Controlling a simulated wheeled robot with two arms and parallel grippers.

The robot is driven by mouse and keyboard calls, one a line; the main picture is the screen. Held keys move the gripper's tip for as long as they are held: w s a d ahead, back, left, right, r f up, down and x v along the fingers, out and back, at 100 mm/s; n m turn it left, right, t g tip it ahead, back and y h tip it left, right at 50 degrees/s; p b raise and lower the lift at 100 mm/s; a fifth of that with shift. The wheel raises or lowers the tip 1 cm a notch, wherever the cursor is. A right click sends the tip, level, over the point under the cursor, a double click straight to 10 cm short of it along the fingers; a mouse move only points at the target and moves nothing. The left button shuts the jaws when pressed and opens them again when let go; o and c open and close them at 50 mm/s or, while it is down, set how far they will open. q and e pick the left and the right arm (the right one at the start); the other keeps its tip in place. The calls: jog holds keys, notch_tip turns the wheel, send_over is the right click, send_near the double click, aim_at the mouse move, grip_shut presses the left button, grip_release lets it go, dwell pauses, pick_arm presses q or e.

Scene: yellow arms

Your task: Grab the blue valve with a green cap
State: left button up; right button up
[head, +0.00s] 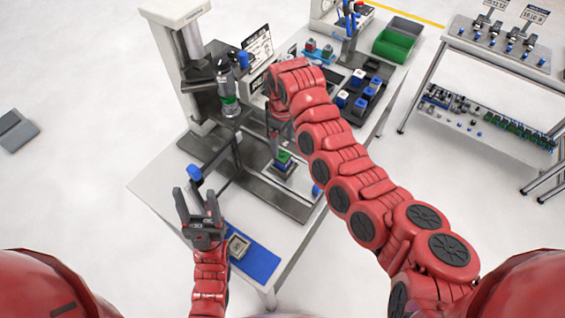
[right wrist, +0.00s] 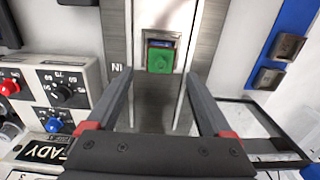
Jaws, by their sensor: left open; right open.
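The valve with a green cap (head: 284,157) sits in a metal fixture on the worktable in the head view. In the right wrist view its green square cap (right wrist: 160,58) is at upper centre, with a little blue showing behind it. My right gripper (head: 280,132) is above the valve, pointing down. In the right wrist view its two fingers are spread, with the cap between and beyond their tips; I cannot tell any contact. My left gripper (head: 196,205) is open and empty, near the front left of the table.
A press-like machine (head: 185,70) stands at the table's back left. A blue mat (head: 258,262) with a small square part (head: 239,246) lies at the front. A control box (right wrist: 62,90) with knobs is left in the right wrist view. A green bin (head: 393,46) stands farther back.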

aim_at(283, 153)
notch_tip(283, 153, down, 2)
jog(key=shift+s+f+b, duration=0.15)
jog(key=shift+f+b, duration=0.15)
jog(key=shift+f, duration=0.15)
notch_tip(283, 153, down, 5)
jog(key=shift+f+b, duration=0.1)
jog(key=shift+b, duration=0.85)
jog(key=shift+r, duration=0.2)
jog(key=shift+c, duration=0.3)
jog(key=shift+c, duration=1.1)
grip_shut()
